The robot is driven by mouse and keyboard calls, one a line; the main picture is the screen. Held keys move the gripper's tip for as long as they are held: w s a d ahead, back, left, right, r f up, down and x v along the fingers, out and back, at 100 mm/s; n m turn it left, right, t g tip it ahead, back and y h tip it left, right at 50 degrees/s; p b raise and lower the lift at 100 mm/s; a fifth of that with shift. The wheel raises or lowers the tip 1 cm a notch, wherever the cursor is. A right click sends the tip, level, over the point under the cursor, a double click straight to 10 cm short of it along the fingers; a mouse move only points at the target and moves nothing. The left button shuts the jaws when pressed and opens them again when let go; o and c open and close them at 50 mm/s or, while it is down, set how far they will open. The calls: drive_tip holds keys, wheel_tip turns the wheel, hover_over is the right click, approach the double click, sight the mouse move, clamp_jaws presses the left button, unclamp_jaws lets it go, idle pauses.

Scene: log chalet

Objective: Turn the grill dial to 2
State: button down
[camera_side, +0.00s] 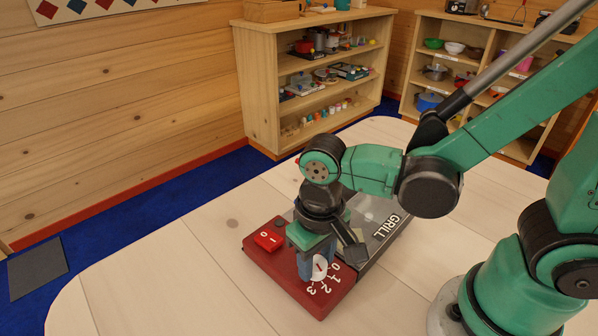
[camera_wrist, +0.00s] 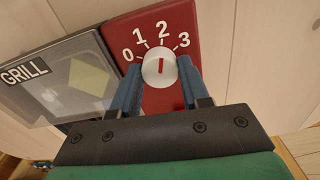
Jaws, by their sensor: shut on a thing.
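The red grill control panel (camera_side: 284,264) lies on the table, with the white round dial (camera_wrist: 151,75) near one end. In the wrist view, the numbers 0, 1, 2 and 3 are printed in an arc around the dial. The dial's red mark points up, about in line with the 2 (camera_wrist: 161,30). My gripper (camera_wrist: 160,70) is shut on the dial, with one blue finger on each side. In the side view, my gripper (camera_side: 319,267) comes down onto the panel from above, and the fingers partly hide the dial.
The grill's dark glass-like top (camera_side: 381,219), marked GRILL, adjoins the panel. A red switch (camera_side: 268,241) marked 0 and 1 sits at the panel's other end. The pale table (camera_side: 190,270) is clear to the left. Shelves (camera_side: 262,95) stand behind it.

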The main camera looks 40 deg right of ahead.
sight(317, 262)
drive_tip(key=shift+c, duration=2.1)
unclamp_jaws()
drive_tip(key=shift+r, duration=0.15)
drive_tip(key=shift+r, duration=2.7)
drive_tip(key=shift+d, duration=0.1)
drive_tip(key=w+d+r+t, duration=0.1)
drive_tip(key=w+d+t, duration=0.1)
drive_tip(key=d, duration=0.3)
drive_tip(key=w+d+r+t, duration=0.2)
drive_tip(key=d+t, duration=0.3)
drive_tip(key=shift+w+r+n, duration=0.15)
drive_tip(key=shift+r+n, duration=0.15)
